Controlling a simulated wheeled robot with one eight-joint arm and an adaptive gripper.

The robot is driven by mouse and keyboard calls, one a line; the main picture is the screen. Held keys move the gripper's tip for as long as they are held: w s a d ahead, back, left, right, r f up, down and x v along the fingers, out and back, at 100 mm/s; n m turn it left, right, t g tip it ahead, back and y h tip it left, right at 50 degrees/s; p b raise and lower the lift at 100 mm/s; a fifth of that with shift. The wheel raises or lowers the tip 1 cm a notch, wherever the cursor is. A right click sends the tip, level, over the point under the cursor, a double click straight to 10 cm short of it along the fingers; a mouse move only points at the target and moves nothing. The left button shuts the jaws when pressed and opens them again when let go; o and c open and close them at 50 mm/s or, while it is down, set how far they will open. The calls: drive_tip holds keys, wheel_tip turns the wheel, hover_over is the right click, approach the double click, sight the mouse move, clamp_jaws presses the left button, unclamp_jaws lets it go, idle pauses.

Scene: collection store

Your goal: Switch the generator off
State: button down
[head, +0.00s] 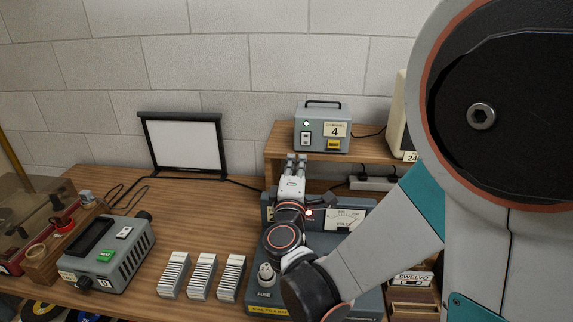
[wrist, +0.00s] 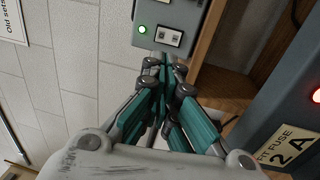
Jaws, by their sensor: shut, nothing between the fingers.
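A small grey box (head: 322,117) with a black handle stands on the raised shelf, and its label reads 4. I take it for the generator, though no readable name confirms this. Its green lamp (wrist: 142,29) is lit. Its rocker switch (wrist: 168,37) sits beside the lamp and also shows in the head view (head: 305,139). My gripper (head: 296,158) is shut and empty, just in front of and below the switch. In the wrist view its fingertips (wrist: 164,66) lie close below the switch, and I cannot tell whether they touch the box.
A grey meter unit (head: 345,213) with a lit red lamp stands under my arm. The wooden shelf (head: 275,150) edge is close to my gripper. A grey device (head: 125,262) with a green button, several slide stacks (head: 203,275) and a white screen (head: 185,145) stand left.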

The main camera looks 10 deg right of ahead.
drive_tip(key=b, duration=0.2)
approach(300, 133)
drive_tip(key=x, duration=0.5)
drive_tip(key=shift+f, duration=0.35)
drive_tip(key=shift+w+d+r, duration=0.15)
drive_tip(key=shift+w, duration=0.3)
drive_tip(key=shift+w+d+r, duration=0.1)
drive_tip(key=shift+w+r, duration=0.15)
drive_tip(key=shift+w, duration=0.05)
drive_tip(key=shift+s, duration=0.1)
